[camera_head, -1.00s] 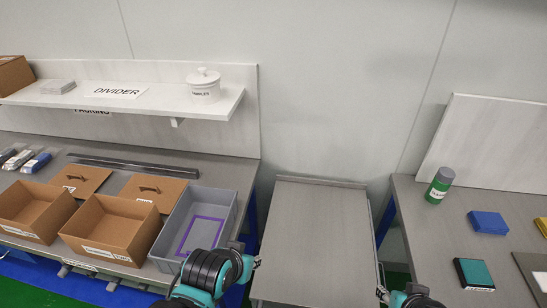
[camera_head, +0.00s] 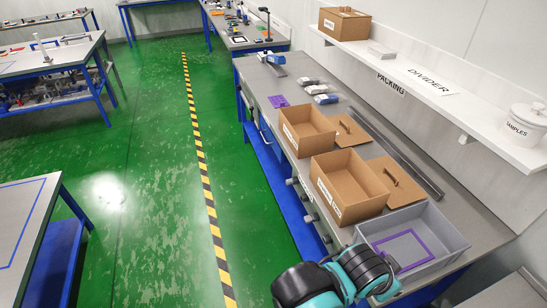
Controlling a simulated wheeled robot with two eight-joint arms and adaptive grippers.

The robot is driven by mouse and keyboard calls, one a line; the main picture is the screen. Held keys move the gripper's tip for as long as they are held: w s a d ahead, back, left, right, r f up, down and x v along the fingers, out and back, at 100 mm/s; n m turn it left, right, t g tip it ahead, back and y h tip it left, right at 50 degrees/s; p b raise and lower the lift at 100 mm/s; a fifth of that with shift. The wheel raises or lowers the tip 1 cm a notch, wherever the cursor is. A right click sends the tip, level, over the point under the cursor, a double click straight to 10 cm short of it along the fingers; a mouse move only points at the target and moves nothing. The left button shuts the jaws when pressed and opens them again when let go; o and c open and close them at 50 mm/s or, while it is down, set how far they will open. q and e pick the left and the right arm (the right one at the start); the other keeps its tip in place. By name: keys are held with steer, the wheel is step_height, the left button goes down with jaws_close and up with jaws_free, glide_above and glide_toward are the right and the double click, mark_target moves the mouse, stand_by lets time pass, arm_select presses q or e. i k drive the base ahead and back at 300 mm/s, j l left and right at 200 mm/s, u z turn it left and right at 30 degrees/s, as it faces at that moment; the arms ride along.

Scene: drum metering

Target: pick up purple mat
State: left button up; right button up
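A small purple mat (camera_head: 279,101) lies flat on the grey packing bench (camera_head: 262,84), near its left edge and beyond the open cardboard boxes. My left arm comes in at the bottom of the view, and its gripper (camera_head: 388,272) is by the near side of the grey bin (camera_head: 452,236), well apart from the mat. Its fingers are too small and covered to show whether they are open. My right gripper is out of view.
Two open cardboard boxes (camera_head: 307,131) (camera_head: 348,185) stand between the grey bin and the mat. The bin has a purple rectangle outline on its floor. White and blue packets (camera_head: 326,98) lie right of the mat. Green floor (camera_head: 150,150) left of the bench is clear.

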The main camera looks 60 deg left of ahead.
mark_target(278, 101)
steer(key=k+j+u, duration=0.25)
steer(key=j, duration=0.25)
steer(key=j+u, duration=0.25)
steer(key=j, duration=0.25)
steer(key=k+j+u, duration=0.1)
steer(key=j+u, duration=0.15)
steer(key=j, duration=1.2)
steer(key=k, duration=0.05)
